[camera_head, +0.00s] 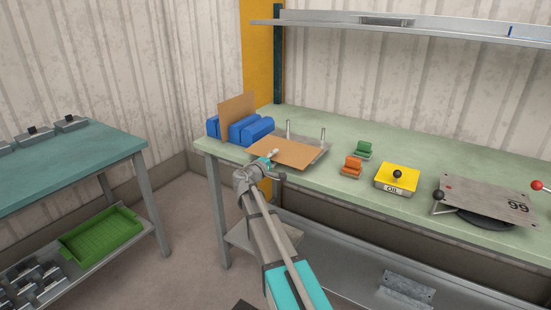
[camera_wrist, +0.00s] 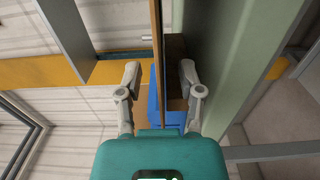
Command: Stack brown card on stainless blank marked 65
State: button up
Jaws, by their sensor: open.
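One brown card (camera_head: 285,151) lies flat at the bench's left end, over a grey metal sheet (camera_head: 322,151) whose edges show at the back and right. Any mark on that sheet is hidden. Another brown card (camera_head: 237,113) stands upright among blue blocks (camera_head: 250,130). My gripper (camera_head: 272,156) is open at the flat card's front left edge. In the wrist view my gripper (camera_wrist: 160,78) has a finger on either side of a thin brown edge (camera_wrist: 157,40); contact cannot be told. A stainless blank (camera_head: 488,197) at the right is marked with what reads as 99.
Two thin upright posts (camera_head: 322,138) stand behind the flat card. Green (camera_head: 364,149) and orange (camera_head: 352,166) pieces and a yellow OIL box (camera_head: 397,178) with a black knob stand mid-bench. A shelf (camera_head: 400,28) runs above. A teal table (camera_head: 70,160) is at left.

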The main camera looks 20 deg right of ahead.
jog(key=shift+s+a, duration=0.1)
jog(key=v, duration=1.1)
jog(key=shift+s+a, duration=0.25)
jog(key=shift+a, duration=0.05)
dwell(0.5)
jog(key=s+d+f+m+g+y, duration=0.2)
jog(key=s+f+m+g+y, duration=0.4)
jog(key=s+f, duration=0.7)
jog(key=s+a+f+m+g+y, duration=0.1)
jog(key=s+a+f+g+y, duration=0.1)
jog(key=s+a+f+y, duration=0.3)
jog(key=s+a+f+g+y, duration=0.1)
jog(key=s+a+g+y, duration=0.2)
jog(key=s, duration=0.5)
notch_tip(320, 180, up, 16)
jog(key=p, duration=1.5)
jog(key=shift+a+f, duration=0.25)
jog(key=shift+a, duration=0.05)
